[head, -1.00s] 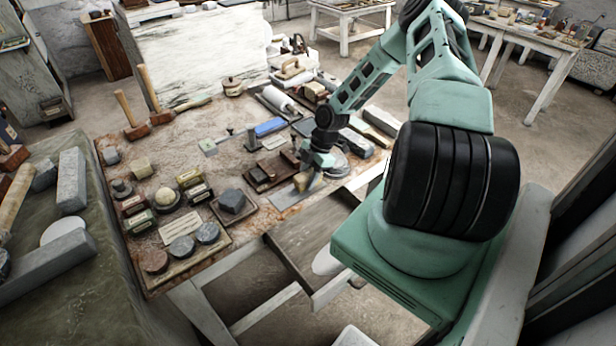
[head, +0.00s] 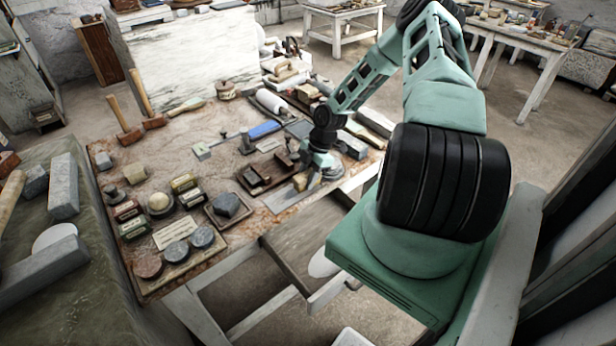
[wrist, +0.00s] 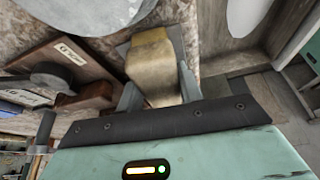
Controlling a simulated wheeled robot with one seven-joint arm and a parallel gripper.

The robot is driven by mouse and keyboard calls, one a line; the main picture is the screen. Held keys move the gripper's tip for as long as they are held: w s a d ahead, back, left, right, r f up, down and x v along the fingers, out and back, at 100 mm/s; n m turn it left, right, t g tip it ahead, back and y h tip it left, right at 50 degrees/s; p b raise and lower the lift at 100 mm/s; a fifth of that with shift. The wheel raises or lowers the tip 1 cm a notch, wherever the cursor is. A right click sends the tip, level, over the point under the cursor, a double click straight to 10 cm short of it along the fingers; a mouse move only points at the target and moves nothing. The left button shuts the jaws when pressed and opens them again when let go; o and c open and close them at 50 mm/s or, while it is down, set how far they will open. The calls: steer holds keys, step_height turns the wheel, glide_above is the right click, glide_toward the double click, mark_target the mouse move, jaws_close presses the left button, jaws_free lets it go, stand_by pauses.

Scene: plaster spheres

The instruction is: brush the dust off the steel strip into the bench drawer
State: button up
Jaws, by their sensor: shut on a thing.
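My gripper (head: 310,180) is low over the front edge of the bench, by the steel strip. In the wrist view my gripper (wrist: 157,92) is shut on a tan block-like thing, probably the brush (wrist: 152,58); its bristles cannot be told apart. The grey steel strip (head: 283,201) lies flat at the bench's front edge, partly hidden by my gripper. Whether the brush touches it is unclear. The bench drawer (head: 300,238) is pulled open below the strip. Dust on the strip is too small to tell.
A dark wooden tray (head: 256,183) lies left of my gripper, close to it. A dark stone on a square tray (head: 226,205) and several small tins stand farther left. A pale oval thing (head: 322,265) shows by the drawer's front.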

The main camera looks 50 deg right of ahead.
mark_target(298, 178)
steer(key=shift+w+a, duration=0.3)
steer(key=shift+a, duration=0.65)
steer(key=shift+w+a, duration=0.25)
steer(key=shift+a, duration=0.65)
steer(key=shift+s+d, duration=0.2)
steer(key=shift+d, duration=0.5)
steer(key=shift+s+d, duration=0.25)
steer(key=shift+d, duration=0.45)
steer(key=shift+s+d, duration=0.2)
steer(key=shift+d, duration=0.5)
steer(key=shift+w+a, duration=0.2)
steer(key=shift+a, duration=0.5)
steer(key=shift+w+a, duration=0.25)
steer(key=shift+a, duration=0.45)
steer(key=shift+w+a, duration=0.2)
steer(key=shift+a, duration=0.5)
steer(key=shift+s+d+r+p, duration=0.15)
steer(key=shift+d+r, duration=0.2)
steer(key=shift+d, duration=0.2)
steer(key=shift+s+d+r+p, duration=0.15)
steer(key=shift+d+r, duration=0.2)
steer(key=shift+d, duration=0.15)
